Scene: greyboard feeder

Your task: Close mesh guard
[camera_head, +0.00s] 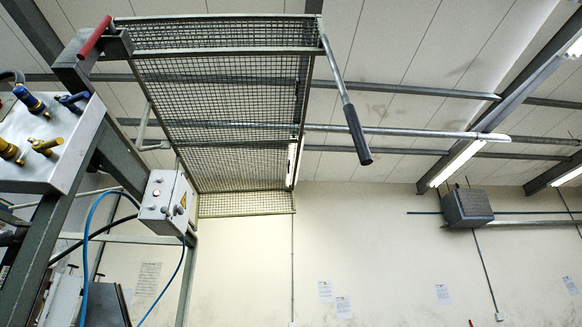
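The mesh guard (215,110) is a framed wire-mesh panel in the upper middle of the head view. It is raised and tilted, standing open high above the machine frame. A metal bar with a black grip (356,135) hangs from its upper right corner, angled down to the right. A red handle (94,37) sits at the top left, beside the guard's left end. My gripper is not in view.
The machine's grey frame (120,155) stands at the left, with a valve panel (45,140), a control box (167,203) and blue hoses. A grey wall unit (467,207) hangs at the right. The space below the black grip looks clear.

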